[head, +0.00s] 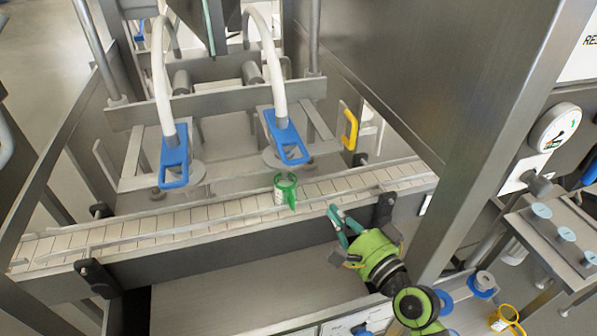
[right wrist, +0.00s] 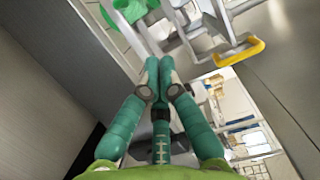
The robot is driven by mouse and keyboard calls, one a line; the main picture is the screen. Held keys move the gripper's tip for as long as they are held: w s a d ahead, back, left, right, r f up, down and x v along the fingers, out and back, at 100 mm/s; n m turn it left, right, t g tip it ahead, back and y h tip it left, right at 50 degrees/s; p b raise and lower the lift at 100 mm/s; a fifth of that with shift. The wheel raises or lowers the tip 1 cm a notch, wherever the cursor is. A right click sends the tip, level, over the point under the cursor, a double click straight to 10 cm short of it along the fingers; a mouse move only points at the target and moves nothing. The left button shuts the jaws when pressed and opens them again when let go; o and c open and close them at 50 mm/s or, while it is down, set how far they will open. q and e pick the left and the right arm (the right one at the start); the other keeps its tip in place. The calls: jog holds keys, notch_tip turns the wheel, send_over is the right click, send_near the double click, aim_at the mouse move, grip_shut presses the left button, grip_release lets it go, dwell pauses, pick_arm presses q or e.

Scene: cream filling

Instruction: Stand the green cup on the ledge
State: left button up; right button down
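The green cup (head: 285,190) stands on the pale slatted conveyor (head: 220,211), near its middle, with its handle toward me. It is cut off at the top of the right wrist view (right wrist: 130,9). My right gripper (head: 337,224) is in front of the conveyor, to the right of the cup and apart from it. Its teal fingers show a gap in the head view and hold nothing. In the right wrist view two fingertips (right wrist: 159,66) lie close together. A flat grey ledge (head: 235,285) runs below the conveyor's front side. My left gripper is out of view.
Two nozzles with blue handles (head: 174,160) (head: 288,138) hang behind the conveyor. A yellow handle (head: 350,130) is at the back right. A thick metal post (head: 500,130) stands right of my right arm. A yellow cup (head: 507,315) is at lower right.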

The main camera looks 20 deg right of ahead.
aim_at(314, 198)
jog(key=p+x, duration=0.2)
jog(key=x, duration=0.6)
jog(key=shift+w+a, duration=0.1)
jog(key=shift+w, duration=0.1)
jog(key=shift+w+a, duration=0.15)
jog(key=shift+w, duration=0.55)
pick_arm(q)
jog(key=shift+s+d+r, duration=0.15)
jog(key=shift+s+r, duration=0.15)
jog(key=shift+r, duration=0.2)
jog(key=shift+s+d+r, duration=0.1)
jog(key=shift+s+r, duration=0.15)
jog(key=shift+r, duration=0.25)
pick_arm(e)
jog(key=shift+f, duration=0.1)
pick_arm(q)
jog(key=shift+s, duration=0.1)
pick_arm(e)
jog(key=shift+a, duration=0.15)
